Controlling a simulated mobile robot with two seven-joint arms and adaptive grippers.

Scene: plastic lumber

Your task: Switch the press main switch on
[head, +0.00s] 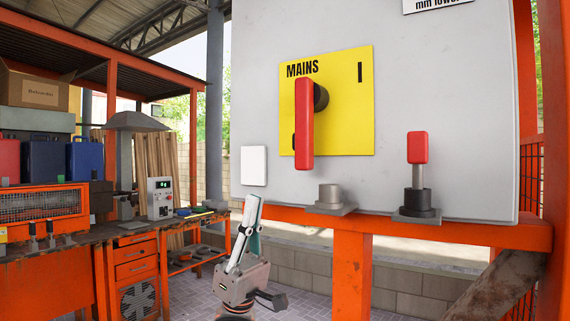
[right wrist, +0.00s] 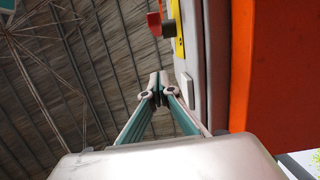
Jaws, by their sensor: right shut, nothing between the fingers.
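The main switch is a yellow plate (head: 350,110) marked MAINS on a grey panel. Its red handle (head: 304,125) stands upright in front of a black shaft (head: 320,96). An "I" shows at the plate's upper right; a mark at the lower left is mostly hidden behind the handle. My right gripper (head: 252,205) is below and left of the handle, apart from it, pointing up, shut and empty. In the right wrist view its fingertips (right wrist: 158,86) meet, with the red handle (right wrist: 154,24) and yellow plate edge (right wrist: 177,35) beyond. My left gripper is not in view.
A red-topped lever (head: 417,148) and a grey knob (head: 330,194) stand on the orange frame (head: 470,232) below the panel. A white plate (head: 254,165) is on the panel near my right gripper. A workbench (head: 70,240) is at left.

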